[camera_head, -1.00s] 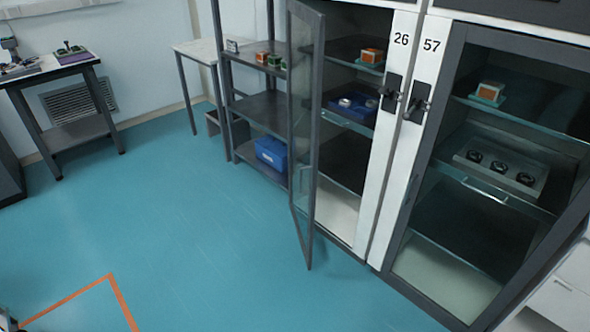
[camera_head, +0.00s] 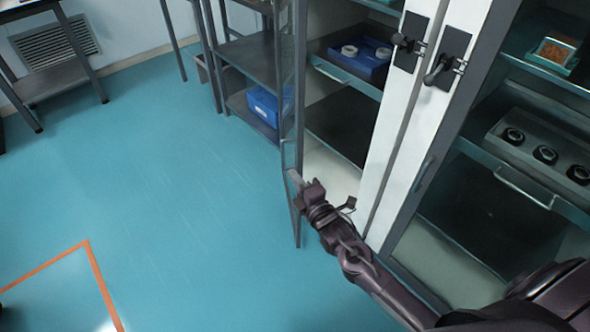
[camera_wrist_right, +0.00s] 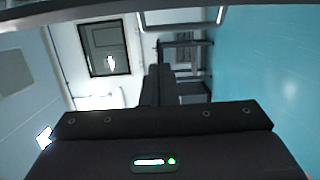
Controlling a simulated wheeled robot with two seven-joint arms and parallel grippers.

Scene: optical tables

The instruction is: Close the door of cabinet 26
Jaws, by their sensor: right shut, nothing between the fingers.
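The door (camera_head: 299,130) of cabinet 26 is a glass panel in a dark grey frame. It stands open, swung out from the left side of the cabinet (camera_head: 393,160). The number label shows only in the earlier head view. My right gripper (camera_head: 294,182) is shut and empty, at the lower part of the door, overlapping its frame in the head view. I cannot tell whether it touches. In the right wrist view the shut fingers (camera_wrist_right: 160,85) point away from the camera. My left gripper is not in view.
The cabinet holds a blue tray (camera_head: 350,55) on a shelf. The neighbouring cabinet's glass door (camera_head: 470,200) is shut, on the right. A grey shelf rack (camera_head: 245,60) with a blue bin (camera_head: 265,105) stands behind the open door.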

